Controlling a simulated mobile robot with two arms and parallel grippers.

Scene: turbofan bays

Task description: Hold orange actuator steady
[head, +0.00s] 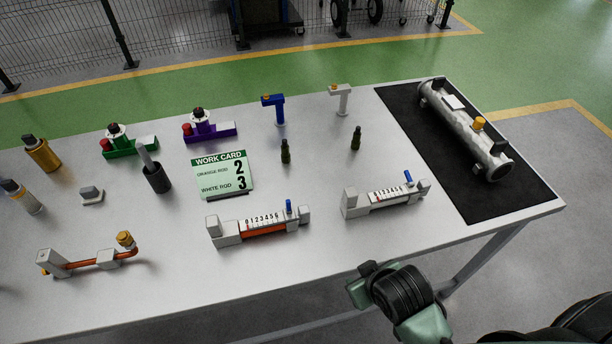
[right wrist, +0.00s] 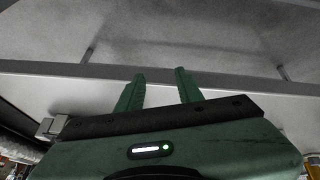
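The orange actuator (head: 258,228) lies near the middle of the table. It has light grey end blocks, a 0 to 6 scale, an orange rod and a blue lever at its right end. The white actuator (head: 384,197) lies to its right, similar in form. The work card (head: 223,175) behind them reads orange rod 2, white rod 3. My right gripper (right wrist: 160,73) shows two green fingers apart, with nothing between them. My right arm is at the table's front edge in the head view, apart from both actuators. My left gripper is not in view.
Blue (head: 274,106) and white (head: 341,97) T-shaped tools stand behind. A metal cylinder (head: 463,130) lies on a black mat (head: 440,173) at right. A copper pipe assembly (head: 90,258) and several small fittings occupy the left. Bare tabletop lies in front of the actuators.

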